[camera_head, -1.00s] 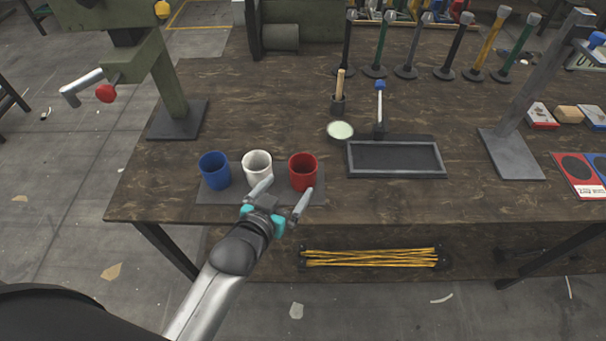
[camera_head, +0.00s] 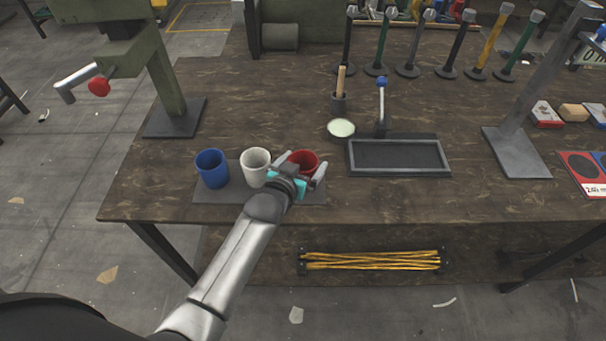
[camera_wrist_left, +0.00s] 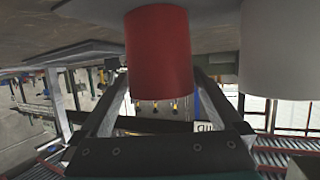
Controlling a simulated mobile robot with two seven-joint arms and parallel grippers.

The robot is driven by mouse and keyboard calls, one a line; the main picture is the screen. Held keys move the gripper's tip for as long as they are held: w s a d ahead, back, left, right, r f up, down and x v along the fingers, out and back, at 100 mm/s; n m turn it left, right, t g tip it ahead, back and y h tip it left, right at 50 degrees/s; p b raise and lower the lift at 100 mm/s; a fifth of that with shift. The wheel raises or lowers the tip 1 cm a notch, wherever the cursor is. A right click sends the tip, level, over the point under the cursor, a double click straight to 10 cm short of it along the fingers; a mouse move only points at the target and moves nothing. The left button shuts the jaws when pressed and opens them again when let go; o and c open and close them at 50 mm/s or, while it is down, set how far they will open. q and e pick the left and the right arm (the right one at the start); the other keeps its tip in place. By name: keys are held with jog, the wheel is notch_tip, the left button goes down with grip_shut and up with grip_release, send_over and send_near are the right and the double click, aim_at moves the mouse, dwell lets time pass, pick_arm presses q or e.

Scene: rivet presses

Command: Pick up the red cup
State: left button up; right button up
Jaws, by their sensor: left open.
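The red cup (camera_head: 304,160) stands upright at the right end of a dark mat (camera_head: 233,193) near the table's front edge. My left gripper (camera_head: 301,170) is open at the near side of the cup and hides its lower part. In the left wrist view the red cup (camera_wrist_left: 158,58) sits between the two spread fingers (camera_wrist_left: 160,100), with a gap visible beside it. The white cup (camera_head: 255,167) stands close on the left of the gripper and shows large in the wrist view (camera_wrist_left: 280,50). My right gripper is not in view.
A blue cup (camera_head: 212,168) stands at the mat's left end. A framed dark tray (camera_head: 398,157) lies to the right, with a pale round dish (camera_head: 341,128) behind. A green press (camera_head: 172,85) stands at back left. The table right of the mat is clear along the front.

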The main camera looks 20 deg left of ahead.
aim_at(308, 158)
pick_arm(q)
jog(key=shift+b+x, duration=0.45)
jog(key=shift+x, duration=1.15)
jog(key=shift+a, duration=0.1)
jog(key=shift+c, duration=0.4)
jog(key=c, duration=1.1)
notch_tip(308, 158, up, 20)
jog(key=p, duration=0.5)
jog(key=shift+p, duration=0.4)
